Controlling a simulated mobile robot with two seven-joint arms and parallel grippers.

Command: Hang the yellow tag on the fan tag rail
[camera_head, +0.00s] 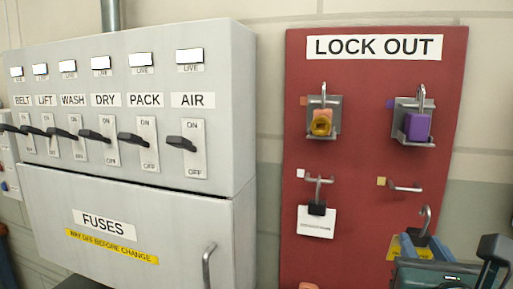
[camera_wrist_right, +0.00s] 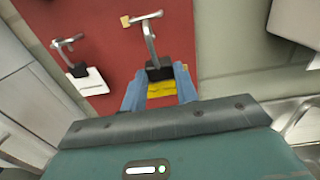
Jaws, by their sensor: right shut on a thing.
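My right gripper (camera_head: 410,258) is at the lower right of the board, shut on the yellow tag (camera_head: 398,247). The tag has a black clip and a grey hook on top; its yellow body shows between my blue fingers in the right wrist view (camera_wrist_right: 161,89). A bare peg with a small yellow square beside it, which could be the fan tag rail (camera_head: 405,188), sits above the tag. In the wrist view the tag's hook top overlaps this rail (camera_wrist_right: 146,18); I cannot tell whether they touch. No fan label is readable. My left gripper is not in view.
The red LOCK OUT board (camera_head: 360,260) holds an orange padlock (camera_head: 321,117) and a purple padlock (camera_head: 417,127) above. A white tag (camera_head: 316,222) hangs on the peg to the left. A grey fuse cabinet (camera_head: 130,210) with switches and a protruding handle (camera_head: 208,262) stands at left.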

